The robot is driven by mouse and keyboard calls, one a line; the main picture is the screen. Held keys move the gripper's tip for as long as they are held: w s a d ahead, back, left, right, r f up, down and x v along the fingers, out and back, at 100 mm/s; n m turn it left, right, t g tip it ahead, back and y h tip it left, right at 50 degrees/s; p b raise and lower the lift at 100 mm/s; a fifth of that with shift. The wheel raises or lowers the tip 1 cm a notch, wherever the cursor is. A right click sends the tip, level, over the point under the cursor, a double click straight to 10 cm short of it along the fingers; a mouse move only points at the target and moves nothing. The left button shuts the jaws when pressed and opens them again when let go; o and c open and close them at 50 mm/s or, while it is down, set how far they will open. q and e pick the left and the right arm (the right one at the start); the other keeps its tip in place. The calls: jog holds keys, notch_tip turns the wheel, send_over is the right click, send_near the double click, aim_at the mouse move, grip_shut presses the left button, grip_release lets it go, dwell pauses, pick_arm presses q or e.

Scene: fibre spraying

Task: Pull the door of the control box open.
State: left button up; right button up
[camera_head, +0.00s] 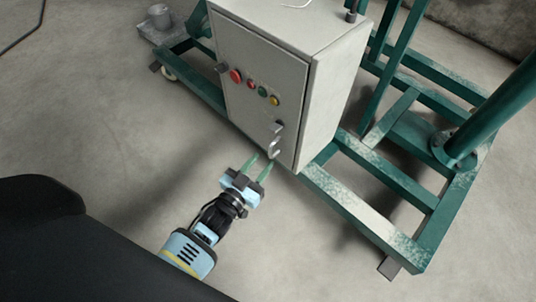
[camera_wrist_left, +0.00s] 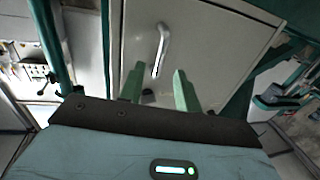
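The control box (camera_head: 317,100) is a light grey cabinet standing on a green frame. Its door (camera_head: 240,102) faces my left side and looks shut. Red, green and yellow buttons sit in a row on it. A curved metal handle (camera_head: 274,138) is on the lower right of the door. The handle also shows in the left wrist view (camera_wrist_left: 160,48), just beyond the fingertips. My left gripper (camera_head: 261,164) has its two green fingers apart, with nothing between them. It is just below and in front of the handle, not seen to touch it. My right gripper is not in view.
The green steel frame (camera_head: 345,205) spreads out below and to the right of the box, with a thick green post (camera_head: 500,110) at the right. The concrete floor in front of the door is clear.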

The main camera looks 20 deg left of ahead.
pick_arm(q)
jog(key=shift+w+d+b, duration=0.15)
jog(key=shift+w+b, duration=0.2)
jog(key=shift+w, duration=0.7)
jog(key=shift+w+d+b, duration=0.15)
jog(key=shift+w+b, duration=0.2)
jog(key=shift+w, duration=0.65)
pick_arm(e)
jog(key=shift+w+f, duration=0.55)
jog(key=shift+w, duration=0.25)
pick_arm(q)
grip_shut()
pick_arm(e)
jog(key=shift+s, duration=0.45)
